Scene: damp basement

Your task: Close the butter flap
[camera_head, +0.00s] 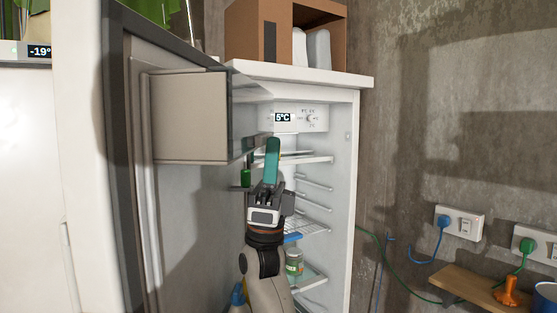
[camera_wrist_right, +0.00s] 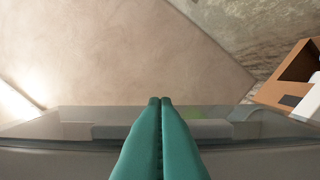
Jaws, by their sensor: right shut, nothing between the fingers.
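The fridge door (camera_head: 128,200) stands open on the left. A grey butter compartment (camera_head: 190,117) is fixed high on it. A see-through panel that looks like the butter flap (camera_head: 246,88) juts from the compartment's right side; its exact angle is hard to tell. My right gripper (camera_head: 272,146) has teal fingers, shut and empty, pointing up just right of the panel's lower edge. In the right wrist view, the shut fingers (camera_wrist_right: 160,102) overlap a clear panel (camera_wrist_right: 75,122); I cannot tell whether they touch it. My left gripper is out of view.
The fridge interior holds wire shelves (camera_head: 310,228) and a jar (camera_head: 294,262). A cardboard box (camera_head: 257,32) stands on the fridge top (camera_head: 345,77). A wall with sockets (camera_head: 459,222) and a wooden shelf (camera_head: 470,288) is at right.

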